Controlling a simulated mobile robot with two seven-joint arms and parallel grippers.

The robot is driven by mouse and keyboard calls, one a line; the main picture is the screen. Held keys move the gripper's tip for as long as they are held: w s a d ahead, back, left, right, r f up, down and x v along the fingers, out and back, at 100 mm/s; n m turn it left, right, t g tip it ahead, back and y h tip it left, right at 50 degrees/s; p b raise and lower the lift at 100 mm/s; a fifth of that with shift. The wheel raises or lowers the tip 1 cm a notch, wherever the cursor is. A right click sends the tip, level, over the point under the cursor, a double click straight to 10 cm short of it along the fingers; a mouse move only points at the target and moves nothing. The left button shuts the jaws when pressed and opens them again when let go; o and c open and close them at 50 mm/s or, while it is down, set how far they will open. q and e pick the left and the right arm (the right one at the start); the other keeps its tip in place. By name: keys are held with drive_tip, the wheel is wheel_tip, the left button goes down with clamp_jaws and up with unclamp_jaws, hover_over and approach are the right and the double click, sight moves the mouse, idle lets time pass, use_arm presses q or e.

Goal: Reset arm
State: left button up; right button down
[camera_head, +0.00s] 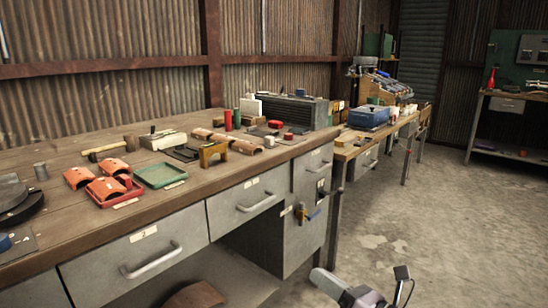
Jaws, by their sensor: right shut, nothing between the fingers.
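My right gripper (345,290) shows at the bottom edge, right of centre, in front of the workbench and over the concrete floor. It is shut with nothing held. Much of the right arm is cut off by the lower frame edge. My left gripper is not in view.
A wooden workbench (65,226) with grey drawers (247,205) fills the left. On it are orange curved parts (79,177), a green tray (160,174) and a yellow-brown block (213,154). A second bench (345,153) stands behind. The concrete floor (440,220) at right is open.

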drive_tip(key=s+d+f+n+g+h+p, duration=0.1)
drive_tip(key=s+d+f+n+h+p, duration=0.1)
drive_tip(key=s+n+p, duration=0.3)
drive_tip(key=s+d+f+n+g+h+p, duration=0.1)
drive_tip(key=s+d+f+n+h+p, duration=0.2)
drive_tip(key=s+n, duration=0.8)
drive_tip(key=s+d+f+n+g+h+p, duration=0.1)
drive_tip(key=s+d+f+n+h+p, duration=0.2)
drive_tip(key=n, duration=1.6)
drive_tip(key=s+d+h+p, duration=0.2)
drive_tip(key=s+h+p, duration=0.1)
drive_tip(key=s+p, duration=0.1)
drive_tip(key=shift+s+d+f, duration=0.15)
drive_tip(key=shift+s+d, duration=0.1)
drive_tip(key=shift+s, duration=0.15)
